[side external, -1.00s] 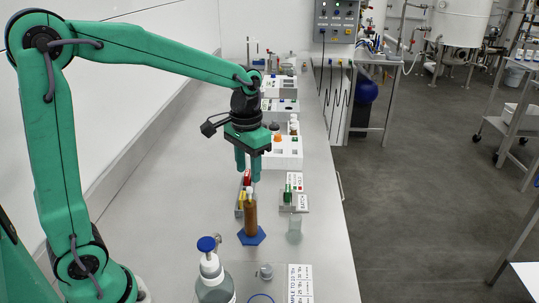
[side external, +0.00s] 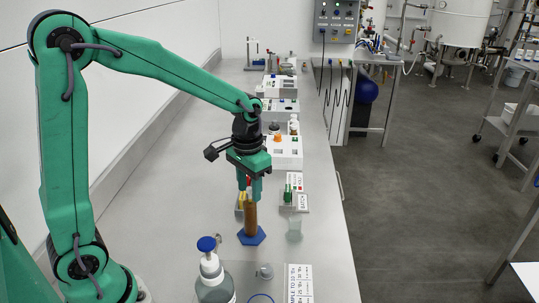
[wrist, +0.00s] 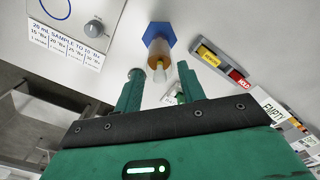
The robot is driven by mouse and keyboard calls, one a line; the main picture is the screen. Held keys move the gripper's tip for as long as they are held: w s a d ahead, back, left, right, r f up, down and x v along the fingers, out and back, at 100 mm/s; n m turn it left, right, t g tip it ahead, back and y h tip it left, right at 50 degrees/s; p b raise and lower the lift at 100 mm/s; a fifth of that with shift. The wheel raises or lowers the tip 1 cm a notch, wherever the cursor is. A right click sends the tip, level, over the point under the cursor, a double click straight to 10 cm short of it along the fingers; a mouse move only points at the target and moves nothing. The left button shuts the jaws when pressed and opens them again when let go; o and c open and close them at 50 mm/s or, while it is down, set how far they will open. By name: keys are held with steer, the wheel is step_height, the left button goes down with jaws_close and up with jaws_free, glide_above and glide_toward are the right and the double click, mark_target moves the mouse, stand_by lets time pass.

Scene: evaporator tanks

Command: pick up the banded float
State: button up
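A brown-amber cylinder (side external: 250,219) stands upright on a blue hexagonal base (side external: 252,236) on the bench. The wrist view shows the cylinder (wrist: 158,50) from above, with a pale slim stem (wrist: 160,75) rising from its mouth. This looks like the float's top; I cannot make out its bands. My gripper (side external: 249,190) points down just over the cylinder's top. In the wrist view its two fingers (wrist: 160,84) are apart, one on each side of the stem, with gaps showing. The float's lower part is hidden in the cylinder.
A pump bottle (side external: 213,275) stands in front. A clear beaker (side external: 294,229) and a rack with green-topped items (side external: 290,198) are to the right. A holder with yellow and red labels (wrist: 222,65) lies close beside the cylinder. White blocks (side external: 285,150) stand behind. The bench's left part is clear.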

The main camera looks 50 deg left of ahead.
stand_by(0.3)
jaws_close()
steer(key=shift+r, duration=0.1)
step_height(320, 180, up, 18)
stand_by(0.8)
stand_by(0.6)
